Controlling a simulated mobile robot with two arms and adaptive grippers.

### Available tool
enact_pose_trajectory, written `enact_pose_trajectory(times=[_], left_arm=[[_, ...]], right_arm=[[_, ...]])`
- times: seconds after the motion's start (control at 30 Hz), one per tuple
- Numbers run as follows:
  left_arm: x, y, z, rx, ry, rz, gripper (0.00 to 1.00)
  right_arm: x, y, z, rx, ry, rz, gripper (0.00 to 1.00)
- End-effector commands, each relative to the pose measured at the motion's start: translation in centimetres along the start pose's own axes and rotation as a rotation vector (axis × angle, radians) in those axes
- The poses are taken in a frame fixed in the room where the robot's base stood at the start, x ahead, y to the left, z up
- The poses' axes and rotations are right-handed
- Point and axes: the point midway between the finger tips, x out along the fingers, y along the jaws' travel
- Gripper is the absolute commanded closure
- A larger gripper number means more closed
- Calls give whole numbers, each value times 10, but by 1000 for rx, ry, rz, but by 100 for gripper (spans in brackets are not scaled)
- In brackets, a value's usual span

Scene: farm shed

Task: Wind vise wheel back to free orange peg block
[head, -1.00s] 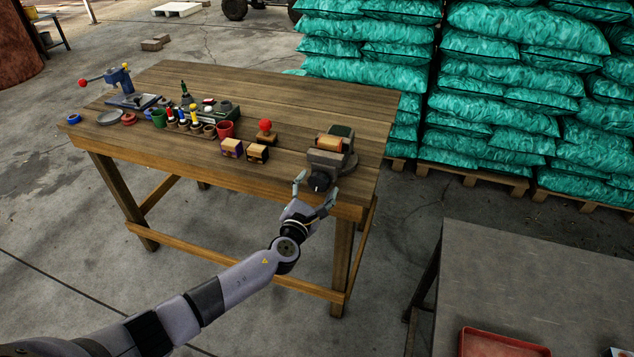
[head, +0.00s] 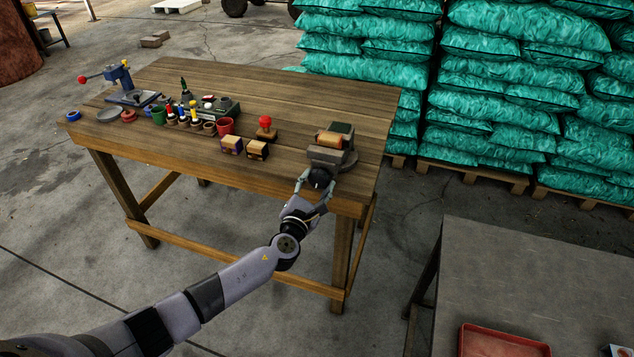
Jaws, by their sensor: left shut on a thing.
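The vise (head: 326,157) stands at the front right corner of the wooden workbench. An orange peg block (head: 330,140) sits between its grey front part and its dark green back part. The dark vise wheel (head: 320,177) is on the vise's near side. My left gripper (head: 317,186) comes in from the front and is shut on the wheel, one finger on each side. The fine detail of the contact is too small to tell. My right gripper is not in view.
On the workbench (head: 210,85) are a red-knobbed stamp (head: 266,128), two small wooden blocks (head: 257,150), several cups and bottles, and a blue lever press (head: 125,85). A grey table (head: 540,280) with a red tray (head: 500,342) stands at right. Teal sacks (head: 500,90) are stacked behind.

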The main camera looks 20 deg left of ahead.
Motion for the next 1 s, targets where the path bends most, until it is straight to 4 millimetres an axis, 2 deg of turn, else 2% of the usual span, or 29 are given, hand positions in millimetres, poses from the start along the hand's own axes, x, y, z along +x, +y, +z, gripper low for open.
enact_pose_trajectory(times=[0.17,0.27,0.37,0.5,0.7,0.87,1.0], left_arm=[[0,-1,0,-4,0,-2,88],[0,-4,-4,-93,0,-2,88],[-1,-6,-7,-337,-1,-1,88],[-1,-5,-6,-750,-2,0,88],[0,-3,-4,-1370,-3,0,88],[0,-1,0,-1891,-4,0,88],[0,1,2,-2333,-4,2,88]], right_arm=[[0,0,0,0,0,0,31],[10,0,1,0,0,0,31],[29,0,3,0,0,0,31],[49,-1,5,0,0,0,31],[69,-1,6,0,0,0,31],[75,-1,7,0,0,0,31],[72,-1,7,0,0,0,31]])
